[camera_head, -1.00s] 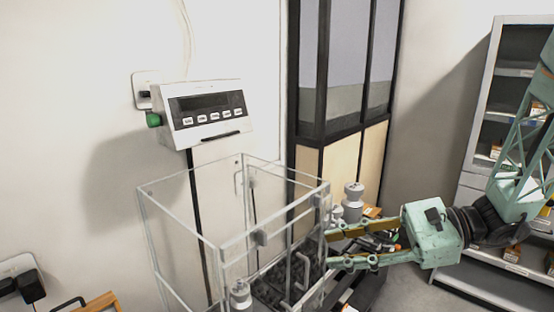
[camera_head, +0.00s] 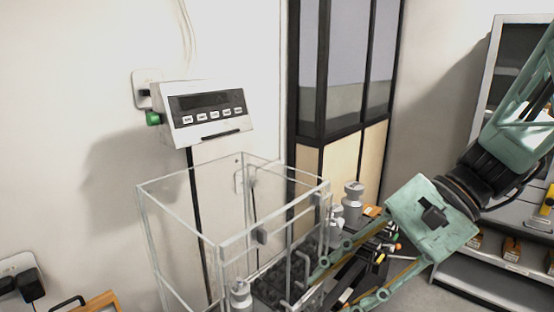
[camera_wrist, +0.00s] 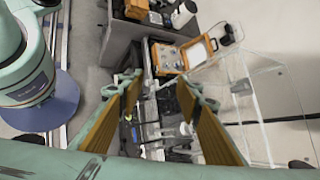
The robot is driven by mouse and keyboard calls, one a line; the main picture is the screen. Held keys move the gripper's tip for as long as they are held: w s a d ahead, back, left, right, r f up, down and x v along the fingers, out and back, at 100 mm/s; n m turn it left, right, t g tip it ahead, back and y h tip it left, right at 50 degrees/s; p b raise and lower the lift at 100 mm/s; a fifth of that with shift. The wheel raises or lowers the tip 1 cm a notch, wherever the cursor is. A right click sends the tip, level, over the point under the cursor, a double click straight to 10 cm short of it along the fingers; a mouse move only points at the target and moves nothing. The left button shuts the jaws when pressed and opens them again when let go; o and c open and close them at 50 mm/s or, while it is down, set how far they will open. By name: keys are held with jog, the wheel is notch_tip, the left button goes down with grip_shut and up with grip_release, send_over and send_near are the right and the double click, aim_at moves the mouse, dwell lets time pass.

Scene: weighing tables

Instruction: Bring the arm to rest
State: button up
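My gripper (camera_head: 342,284) is pale green and shows at the lower right in the head view, tilted down to the left beside the glass weighing chamber. In the wrist view its two fingers (camera_wrist: 160,84), with ochre inner pads, stand wide apart. Nothing is held between them. My arm comes in from the right edge of the head view.
The clear glass chamber (camera_head: 225,243) stands close left of the fingers. Grey metal weights (camera_head: 352,195) stand behind the gripper. A shelf (camera_head: 500,285) is at right. An orange case (camera_wrist: 167,57) shows in the wrist view.

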jog(key=s+d+r+n+t+h, duration=0.5)
jog(key=s+d+n+h, duration=0.4)
jog(key=s+d, duration=0.2)
jog(key=shift+s+r+n+h+b, duration=0.25)
jog(key=shift+s+n+b, duration=0.2)
jog(key=shift+s, duration=0.65)
